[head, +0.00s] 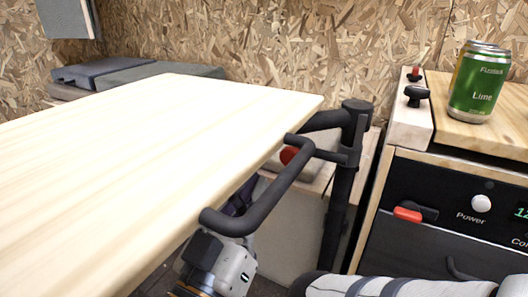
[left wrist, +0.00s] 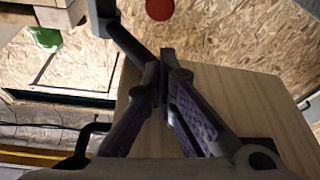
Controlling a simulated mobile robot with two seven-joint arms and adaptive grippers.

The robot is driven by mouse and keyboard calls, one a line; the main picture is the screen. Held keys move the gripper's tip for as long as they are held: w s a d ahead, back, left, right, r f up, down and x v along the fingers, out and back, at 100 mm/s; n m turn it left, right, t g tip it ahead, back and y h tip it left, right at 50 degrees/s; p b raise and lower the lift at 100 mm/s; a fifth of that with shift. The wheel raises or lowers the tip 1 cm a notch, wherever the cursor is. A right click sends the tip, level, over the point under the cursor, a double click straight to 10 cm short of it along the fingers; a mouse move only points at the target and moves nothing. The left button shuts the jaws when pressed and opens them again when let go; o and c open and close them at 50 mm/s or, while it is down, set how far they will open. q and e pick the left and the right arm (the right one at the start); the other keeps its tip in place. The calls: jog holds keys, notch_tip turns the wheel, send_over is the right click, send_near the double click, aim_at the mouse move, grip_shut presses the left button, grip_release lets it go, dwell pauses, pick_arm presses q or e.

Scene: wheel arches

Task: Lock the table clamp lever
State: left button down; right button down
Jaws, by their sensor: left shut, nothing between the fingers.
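The table clamp shows a red knob (head: 289,155) beside the black tubes at the right end of the pale wooden tabletop (head: 150,140). A thick black tube (head: 262,192) partly covers the area. My left gripper (head: 240,203) is low beside the table edge, behind that tube, its purple fingers partly hidden. In the left wrist view, my left gripper (left wrist: 161,80) is shut and empty, its fingertips together. A round red part (left wrist: 159,8), which looks like the same knob, lies beyond the tips, apart from them. My right gripper is not in view.
A black post (head: 343,190) stands right of the table. Further right is a cabinet (head: 425,215) with a red-tipped handle and a white power knob. Green cans (head: 478,90) stand on its wooden top. A pale arm link of mine crosses the lower right.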

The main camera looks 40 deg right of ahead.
pick_arm(q)
jog(key=shift+s+d, duration=0.1)
jog(key=shift+d, duration=0.05)
jog(key=b+x, duration=0.3)
jog(key=x, duration=0.7)
jog(key=shift+f, duration=0.15)
